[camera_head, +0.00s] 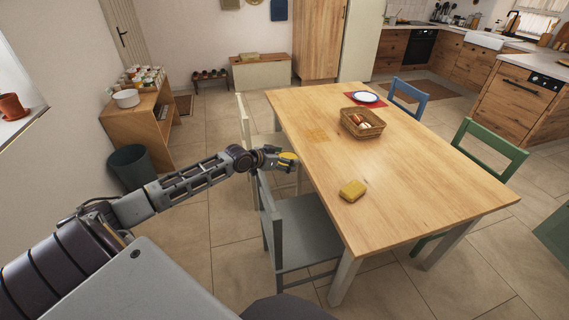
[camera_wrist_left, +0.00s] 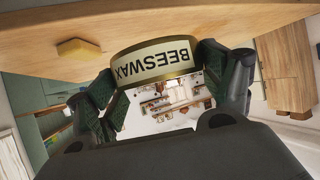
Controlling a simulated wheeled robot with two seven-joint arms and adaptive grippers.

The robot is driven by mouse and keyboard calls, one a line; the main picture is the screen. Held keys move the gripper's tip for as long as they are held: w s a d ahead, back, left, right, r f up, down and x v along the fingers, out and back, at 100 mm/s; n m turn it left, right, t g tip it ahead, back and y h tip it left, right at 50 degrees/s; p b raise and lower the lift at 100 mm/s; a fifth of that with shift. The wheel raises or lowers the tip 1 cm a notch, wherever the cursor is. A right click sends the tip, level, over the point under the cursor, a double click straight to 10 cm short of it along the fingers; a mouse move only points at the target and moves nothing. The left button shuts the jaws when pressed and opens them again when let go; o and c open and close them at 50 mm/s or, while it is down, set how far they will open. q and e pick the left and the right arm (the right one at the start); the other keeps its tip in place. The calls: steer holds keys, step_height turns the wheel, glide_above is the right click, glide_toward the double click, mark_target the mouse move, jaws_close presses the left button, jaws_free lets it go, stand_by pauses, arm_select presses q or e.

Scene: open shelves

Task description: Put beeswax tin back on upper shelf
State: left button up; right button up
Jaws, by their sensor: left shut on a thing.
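The beeswax tin (camera_wrist_left: 152,63) is a round, gold-rimmed tin with a pale band reading BEESWAX. It is between the two fingers of my left gripper (camera_head: 281,159), which is shut on it. In the head view the tin's yellow top (camera_head: 289,156) shows at the end of my left arm, by the table's left edge, above the grey chair. The lettering is upside down in the wrist view. My right gripper is in neither view. No shelf is clearly marked as the upper shelf; a low wooden unit (camera_head: 150,126) at left carries several jars.
The wooden table (camera_head: 420,160) bears a yellow sponge (camera_head: 353,190), a wicker basket (camera_head: 362,123) and a plate (camera_head: 365,97). A dark bin (camera_head: 131,166) stands at left. The floor (camera_head: 205,195) between is clear.

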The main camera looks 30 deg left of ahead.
arm_select(q)
steer(key=shift+w+d+r, duration=0.2)
steer(key=shift+d+r, duration=0.05)
steer(key=shift+r, duration=0.3)
steer(key=shift+d+r, duration=0.4)
steer(key=shift+d, duration=0.3)
steer(key=shift+s+d+r, duration=0.1)
steer(key=shift+d+r, duration=0.05)
steer(key=shift+d, duration=0.55)
steer(key=shift+s+d+r, duration=0.1)
steer(key=shift+d+r, duration=0.05)
steer(key=shift+d, duration=0.5)
steer(key=s+d+f+n+y, duration=0.1)
steer(key=s+d+f, duration=0.4)
steer(key=d, duration=0.4)
steer(key=s+d+f+n+y, duration=0.2)
steer(key=s+d+f, duration=0.4)
steer(key=s+f, duration=0.4)
steer(key=shift+s+f+t, duration=0.25)
steer(key=shift+s+t, duration=0.05)
steer(key=shift+s, duration=0.7)
steer(key=shift+d+r, duration=0.1)
steer(key=shift+r, duration=0.05)
